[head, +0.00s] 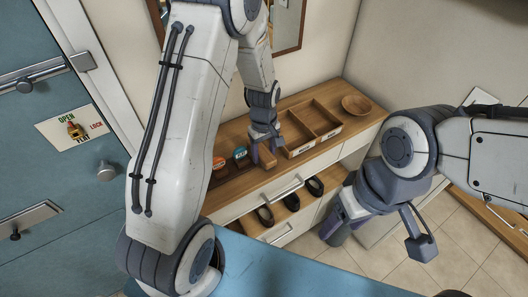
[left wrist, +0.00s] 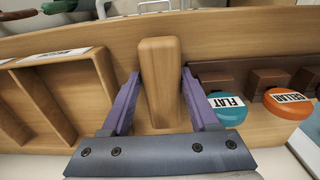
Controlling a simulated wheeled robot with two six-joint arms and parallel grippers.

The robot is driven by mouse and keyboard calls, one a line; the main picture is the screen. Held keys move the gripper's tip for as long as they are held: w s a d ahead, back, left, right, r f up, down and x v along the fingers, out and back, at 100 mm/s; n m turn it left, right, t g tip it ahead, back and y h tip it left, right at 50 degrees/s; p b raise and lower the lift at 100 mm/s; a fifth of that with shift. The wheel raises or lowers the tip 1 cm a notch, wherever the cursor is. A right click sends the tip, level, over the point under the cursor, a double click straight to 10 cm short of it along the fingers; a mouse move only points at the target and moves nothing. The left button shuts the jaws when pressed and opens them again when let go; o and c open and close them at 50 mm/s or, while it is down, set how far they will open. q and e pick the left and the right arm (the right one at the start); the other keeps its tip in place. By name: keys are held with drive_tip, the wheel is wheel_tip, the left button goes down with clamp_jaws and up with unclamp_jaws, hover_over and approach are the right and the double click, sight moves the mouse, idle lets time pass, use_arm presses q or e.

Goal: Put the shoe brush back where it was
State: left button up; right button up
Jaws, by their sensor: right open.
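The shoe brush seems to be the plain wooden block (left wrist: 160,75) in the left wrist view; no bristles show. It also shows in the head view (head: 268,159), at the cabinet top between the open box and the knobs. My left gripper (head: 266,143) reaches down over the cabinet. In the left wrist view its purple fingers (left wrist: 160,100) stand on both sides of the block, tips close against it. Whether the block's underside rests on the wood is hidden. My right gripper (head: 381,238) is open and empty, at the right, away from the cabinet.
A divided wooden box (head: 312,127) with labels and a wooden bowl (head: 356,104) are on the cabinet top. Orange (left wrist: 289,103) and teal (left wrist: 227,108) labelled knobs stand close beside the block. An open drawer (head: 290,207) holds several dark items. A blue door is at the left.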

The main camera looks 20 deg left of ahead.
sight(264, 152)
use_arm(q)
drive_tip(key=shift+s+f, duration=0.4)
drive_tip(key=shift+f, duration=0.2)
drive_tip(key=shift+r+p, duration=0.35)
drive_tip(key=shift+w+a+r, duration=0.1)
drive_tip(key=shift+w+r, duration=0.1)
drive_tip(key=shift+r, duration=0.15)
wheel_tip(264, 152, up, 12)
drive_tip(key=b, duration=0.2)
drive_tip(key=s+d+r+m, duration=0.4)
drive_tip(key=s+d+m, duration=0.4)
drive_tip(key=s+d, duration=0.15)
drive_tip(key=s+d+m+h, duration=0.1)
drive_tip(key=s+d+m, duration=0.3)
drive_tip(key=s+m, duration=0.5)
drive_tip(key=s, duration=0.4)
drive_tip(key=shift+s+f+m, duration=0.15)
drive_tip(key=shift+f+m, duration=0.15)
